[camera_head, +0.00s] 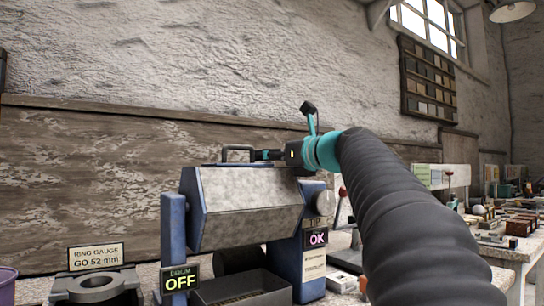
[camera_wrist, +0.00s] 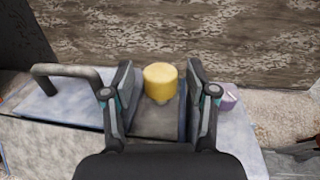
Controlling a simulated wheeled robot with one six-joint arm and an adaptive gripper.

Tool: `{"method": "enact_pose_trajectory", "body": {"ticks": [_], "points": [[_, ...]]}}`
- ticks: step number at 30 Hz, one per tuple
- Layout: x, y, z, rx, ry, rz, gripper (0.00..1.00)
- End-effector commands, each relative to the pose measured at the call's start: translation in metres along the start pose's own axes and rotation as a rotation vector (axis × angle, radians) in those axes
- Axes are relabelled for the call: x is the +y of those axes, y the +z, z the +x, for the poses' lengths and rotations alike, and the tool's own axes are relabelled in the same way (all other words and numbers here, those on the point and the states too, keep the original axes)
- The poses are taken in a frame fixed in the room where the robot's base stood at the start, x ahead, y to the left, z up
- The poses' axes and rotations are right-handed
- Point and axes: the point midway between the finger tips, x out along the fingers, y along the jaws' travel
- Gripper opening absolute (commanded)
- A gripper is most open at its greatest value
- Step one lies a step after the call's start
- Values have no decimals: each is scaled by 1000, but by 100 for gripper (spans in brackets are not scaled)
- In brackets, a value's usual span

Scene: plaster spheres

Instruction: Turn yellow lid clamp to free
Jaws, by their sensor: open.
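The yellow lid clamp (camera_wrist: 160,82) is a short round yellow knob in the wrist view. It stands between the two spread fingers of my gripper (camera_wrist: 158,70), with a gap on each side. In the head view my gripper (camera_head: 270,154) is above the top of the grey drum (camera_head: 248,212), near its right end; the clamp is hidden there. A dark lid handle (camera_wrist: 66,72) lies left of the fingers and also shows in the head view (camera_head: 238,148). I cannot tell the clamp's turned position.
A blue frame (camera_head: 172,240) carries the drum. Signs read OFF (camera_head: 180,282) and OK (camera_head: 317,238). A ring gauge (camera_head: 96,284) stands at lower left. A rough wall (camera_head: 120,190) is close behind.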

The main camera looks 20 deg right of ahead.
Motion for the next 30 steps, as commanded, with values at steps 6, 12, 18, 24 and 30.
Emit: {"method": "enact_pose_trajectory", "body": {"ticks": [6, 12, 18, 24, 30], "points": [[-1, 1, -28, -1, -5, -2, 58], [-1, 1, -69, -1, -7, -1, 58], [-1, 0, -100, -1, -5, -1, 58], [0, 0, -115, -1, -2, -1, 58], [0, 0, -119, 0, 0, -1, 58]]}}
